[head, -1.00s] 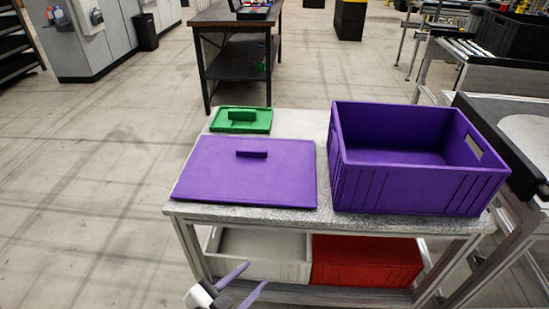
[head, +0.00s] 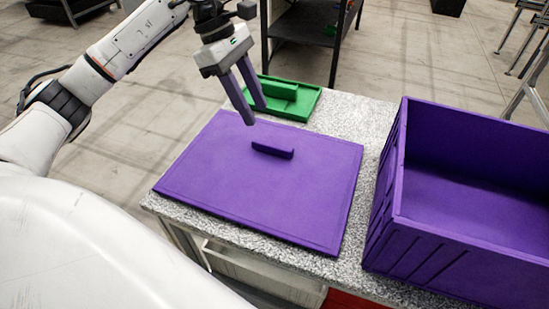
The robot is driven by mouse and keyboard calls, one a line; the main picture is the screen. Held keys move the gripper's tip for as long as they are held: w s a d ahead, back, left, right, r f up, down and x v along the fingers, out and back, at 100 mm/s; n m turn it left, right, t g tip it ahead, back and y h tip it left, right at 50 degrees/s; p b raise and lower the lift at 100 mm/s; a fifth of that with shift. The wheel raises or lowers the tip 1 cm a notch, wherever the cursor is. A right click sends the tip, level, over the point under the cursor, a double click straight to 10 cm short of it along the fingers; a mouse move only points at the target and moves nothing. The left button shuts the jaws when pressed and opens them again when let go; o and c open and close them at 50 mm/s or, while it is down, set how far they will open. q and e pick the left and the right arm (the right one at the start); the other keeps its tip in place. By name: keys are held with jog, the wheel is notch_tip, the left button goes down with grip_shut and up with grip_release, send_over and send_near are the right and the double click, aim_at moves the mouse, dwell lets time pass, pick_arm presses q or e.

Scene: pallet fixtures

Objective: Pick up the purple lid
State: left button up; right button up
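The purple lid (head: 240,195) lies flat on the speckled table, with a raised bar handle (head: 272,150) near its middle. My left gripper (head: 256,114) comes in from the upper left and hangs above the lid's far edge, beyond and a little left of the handle. Its two purple fingers point down, apart, with nothing between them. It looks clear of the handle. My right gripper is not in view.
A large open purple crate (head: 440,215) stands right of the lid and looks empty. Grey and red bins (head: 345,300) sit under the speckled tabletop (head: 350,110).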

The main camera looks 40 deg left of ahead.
aim_at(272, 144)
pick_arm(q)
jog(key=x, duration=0.3)
jog(key=shift+s+d+f, duration=0.15)
jog(key=shift+s+f, duration=0.05)
jog(key=shift+f, duration=0.15)
jog(key=x, duration=0.4)
jog(key=shift+w+d+f+p, duration=0.2)
jog(key=shift+d+f+p, duration=0.1)
jog(key=shift+p, duration=0.1)
jog(key=shift+d+f, duration=0.1)
jog(key=shift+f, duration=0.4)
jog(key=shift+f, duration=0.1)
grip_shut()
